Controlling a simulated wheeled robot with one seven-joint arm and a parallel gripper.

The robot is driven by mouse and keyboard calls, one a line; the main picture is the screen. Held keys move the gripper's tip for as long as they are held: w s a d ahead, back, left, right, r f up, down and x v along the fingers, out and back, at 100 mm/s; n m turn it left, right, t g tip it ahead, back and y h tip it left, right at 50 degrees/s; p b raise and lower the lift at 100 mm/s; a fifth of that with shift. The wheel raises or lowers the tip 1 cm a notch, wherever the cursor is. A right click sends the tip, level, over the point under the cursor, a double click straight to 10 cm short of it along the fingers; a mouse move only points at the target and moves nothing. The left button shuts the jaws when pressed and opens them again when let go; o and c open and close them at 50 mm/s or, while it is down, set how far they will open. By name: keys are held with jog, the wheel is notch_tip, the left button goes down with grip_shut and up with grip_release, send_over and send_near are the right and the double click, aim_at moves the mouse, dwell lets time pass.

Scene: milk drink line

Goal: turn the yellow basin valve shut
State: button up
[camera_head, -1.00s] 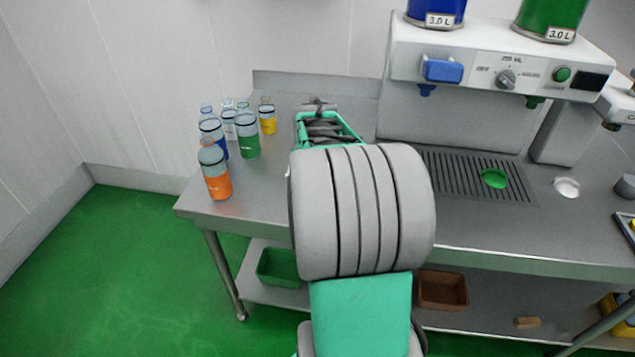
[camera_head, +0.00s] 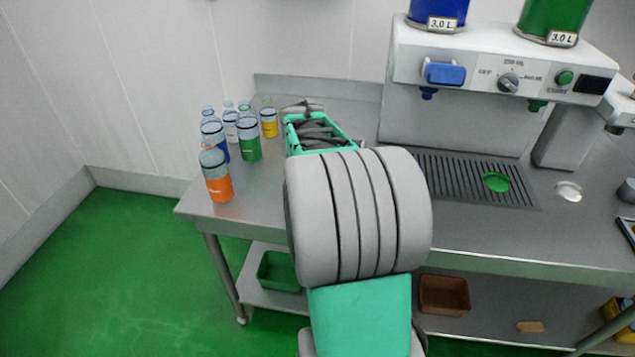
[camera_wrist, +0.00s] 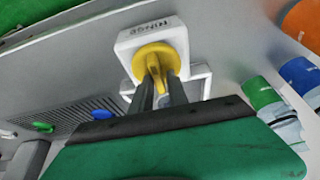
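The yellow basin valve (camera_wrist: 152,58) shows in the wrist view, mounted on a white block (camera_wrist: 126,42) with dark lettering. It has a round base and a narrow handle that sticks out toward me. The two dark fingers of my gripper (camera_wrist: 159,88) lie on either side of this handle, with their tips close to the round base. The gap between them is narrow, and I cannot tell whether both fingers press on the handle. In the head view my own arm hides the valve.
Several bottles, including an orange one (camera_head: 217,178) and a green one (camera_head: 249,140), stand left of my arm on the steel counter (camera_head: 262,205). A drink dispenser (camera_head: 470,68) and drain grate (camera_head: 465,183) are to the right. A brown bin (camera_head: 443,294) sits on the lower shelf.

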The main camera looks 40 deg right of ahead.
jog(key=shift+o, duration=1.2)
jog(key=shift+s+f, duration=0.1)
jog(key=v, duration=0.7)
jog(key=shift+a+r+b, duration=0.2)
jog(key=shift+r+b, duration=0.15)
